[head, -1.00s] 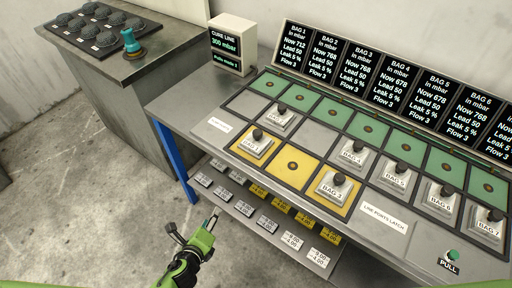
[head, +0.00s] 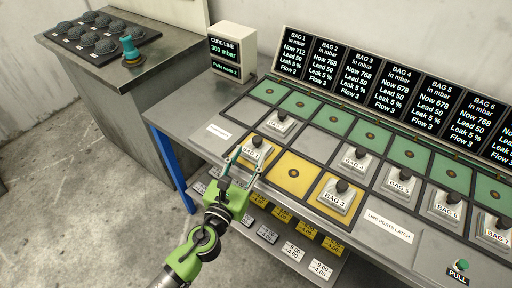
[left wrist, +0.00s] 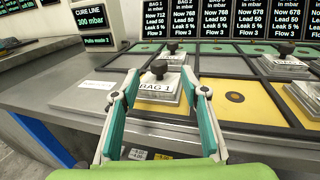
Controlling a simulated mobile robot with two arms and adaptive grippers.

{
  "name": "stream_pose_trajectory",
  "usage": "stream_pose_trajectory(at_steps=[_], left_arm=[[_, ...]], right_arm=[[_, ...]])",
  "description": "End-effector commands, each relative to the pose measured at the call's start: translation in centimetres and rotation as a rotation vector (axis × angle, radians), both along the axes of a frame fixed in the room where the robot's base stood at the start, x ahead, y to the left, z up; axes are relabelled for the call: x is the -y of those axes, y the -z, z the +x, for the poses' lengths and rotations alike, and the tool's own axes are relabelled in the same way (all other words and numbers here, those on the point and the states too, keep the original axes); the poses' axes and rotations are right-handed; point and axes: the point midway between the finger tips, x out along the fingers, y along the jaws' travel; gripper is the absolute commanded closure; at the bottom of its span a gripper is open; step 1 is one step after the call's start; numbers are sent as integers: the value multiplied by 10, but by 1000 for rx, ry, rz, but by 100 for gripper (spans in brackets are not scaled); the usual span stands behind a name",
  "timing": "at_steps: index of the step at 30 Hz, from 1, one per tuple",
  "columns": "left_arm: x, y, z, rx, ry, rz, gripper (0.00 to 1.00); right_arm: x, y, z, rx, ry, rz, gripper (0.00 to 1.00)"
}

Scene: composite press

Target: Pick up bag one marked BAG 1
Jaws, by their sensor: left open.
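Bag one (head: 253,154) is a pale square block with a black knob on top, marked BAG 1. It sits on the yellow square at the left of the front row. In the left wrist view bag one (left wrist: 157,88) stands just beyond and between the fingertips, its label facing me. My left gripper (head: 246,165) is open and empty at the front edge of bag one. In the left wrist view the left gripper (left wrist: 158,98) spreads its two fingers either side of the bag's label. I cannot tell whether they touch it. My right gripper does not show.
Another bag (head: 279,122) stands close behind bag one. An empty yellow square (head: 296,173) lies to its right, then BAG 3 (head: 336,193). A display row (head: 398,82) lines the back. A lower shelf with labelled blocks (head: 283,216) runs beneath the bench.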

Motion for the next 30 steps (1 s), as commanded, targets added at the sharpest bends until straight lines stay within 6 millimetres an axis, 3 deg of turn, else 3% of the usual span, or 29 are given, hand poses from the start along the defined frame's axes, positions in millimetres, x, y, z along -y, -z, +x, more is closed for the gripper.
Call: stream_pose_trajectory(at_steps=[5, 13, 22, 27, 30], left_arm=[[4, 0, 13, 0, 1, 0, 59], [16, 3, 49, 0, 0, -1, 59], [18, 3, 53, -1, 0, -1, 59], [18, 3, 53, -1, 0, -1, 100], [18, 2, 53, 1, 0, -1, 100]], right_arm=[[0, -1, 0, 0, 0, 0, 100], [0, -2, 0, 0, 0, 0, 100], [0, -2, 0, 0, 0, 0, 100], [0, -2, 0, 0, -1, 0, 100], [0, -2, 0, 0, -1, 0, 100]])
